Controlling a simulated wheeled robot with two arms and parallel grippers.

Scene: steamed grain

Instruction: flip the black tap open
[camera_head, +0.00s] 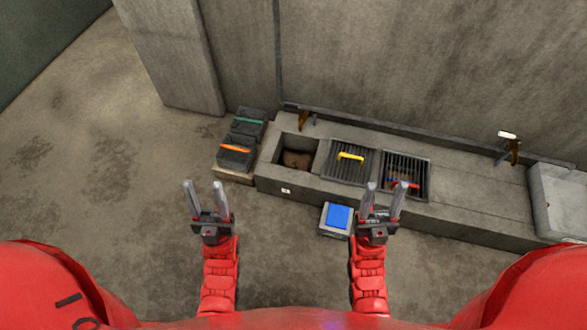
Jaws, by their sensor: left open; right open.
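Two brass-coloured taps stand along the pipe at the back of the concrete bench. The left tap (303,119) has a dark top, so it looks like the black one, but its handle is too small to read clearly. The right tap (514,151) has a white handle. My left gripper (204,186) is open and empty, in front and to the left of the bench. My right gripper (386,186) is open and empty, appearing just before the bench's front edge. Both are well apart from the taps.
The bench (460,203) has an open basin with a brown lump (296,159), a grate with a yellow handle (350,156) and another grate (419,174). Dark boxes with green (249,122) and orange (235,152) strips stand left. A blue-topped box (338,217) is beside my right gripper.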

